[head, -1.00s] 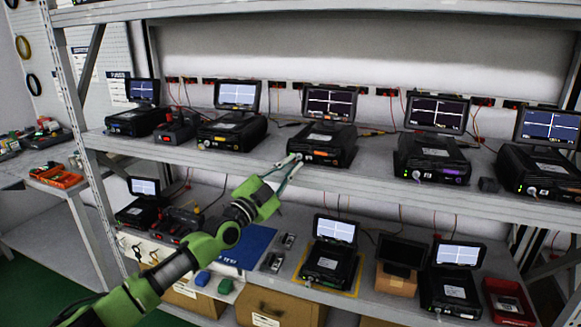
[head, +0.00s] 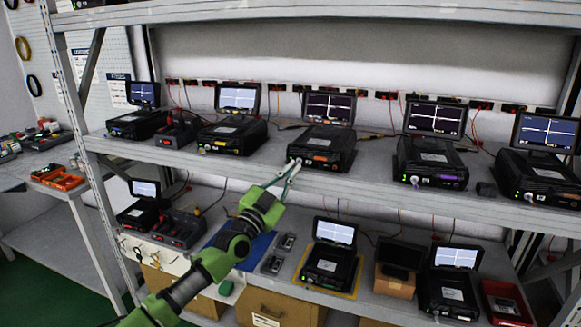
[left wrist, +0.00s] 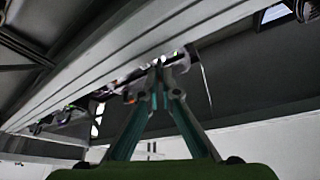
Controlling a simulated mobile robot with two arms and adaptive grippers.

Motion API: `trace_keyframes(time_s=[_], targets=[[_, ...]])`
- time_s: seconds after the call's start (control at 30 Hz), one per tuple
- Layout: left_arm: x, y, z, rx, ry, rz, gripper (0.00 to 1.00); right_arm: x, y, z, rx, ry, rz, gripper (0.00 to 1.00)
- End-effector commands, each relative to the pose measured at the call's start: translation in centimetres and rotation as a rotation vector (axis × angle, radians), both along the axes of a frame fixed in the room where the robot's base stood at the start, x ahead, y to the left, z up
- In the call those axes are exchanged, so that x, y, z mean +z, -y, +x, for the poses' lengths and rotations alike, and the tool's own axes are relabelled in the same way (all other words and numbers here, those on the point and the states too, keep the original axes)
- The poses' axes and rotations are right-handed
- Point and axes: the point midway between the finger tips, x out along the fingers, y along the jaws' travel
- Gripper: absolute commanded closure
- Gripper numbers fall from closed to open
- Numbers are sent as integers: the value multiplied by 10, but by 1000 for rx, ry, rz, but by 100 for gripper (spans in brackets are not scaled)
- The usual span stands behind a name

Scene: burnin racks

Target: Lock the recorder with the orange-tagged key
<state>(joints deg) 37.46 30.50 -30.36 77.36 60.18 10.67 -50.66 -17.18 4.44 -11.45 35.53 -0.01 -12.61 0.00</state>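A black recorder (head: 324,142) with orange marks on its front stands in the middle of the upper shelf, its screen (head: 329,108) lit with a white trace. My left gripper (head: 290,168) reaches up to the lower left corner of this recorder's front, at the shelf edge. In the left wrist view its fingers (left wrist: 160,78) converge close together on a small pale part below the shelf-front strip. The key and its tag cannot be made out clearly; the fingertips cover that spot. Whether the fingers press on something cannot be told. My right gripper is not in view.
Other recorders stand on both sides, such as one with yellow marks (head: 232,134) and one with purple marks (head: 433,161). The lower shelf holds more recorders (head: 330,266) and a red tray (head: 505,300).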

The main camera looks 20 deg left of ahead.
Motion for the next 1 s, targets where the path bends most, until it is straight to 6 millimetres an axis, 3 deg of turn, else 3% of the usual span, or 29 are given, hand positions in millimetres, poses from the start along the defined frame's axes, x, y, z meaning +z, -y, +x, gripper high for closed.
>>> trace_keyframes(time_s=[1.0], targets=[[2,8,0,1,-63,-962,100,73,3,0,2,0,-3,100]])
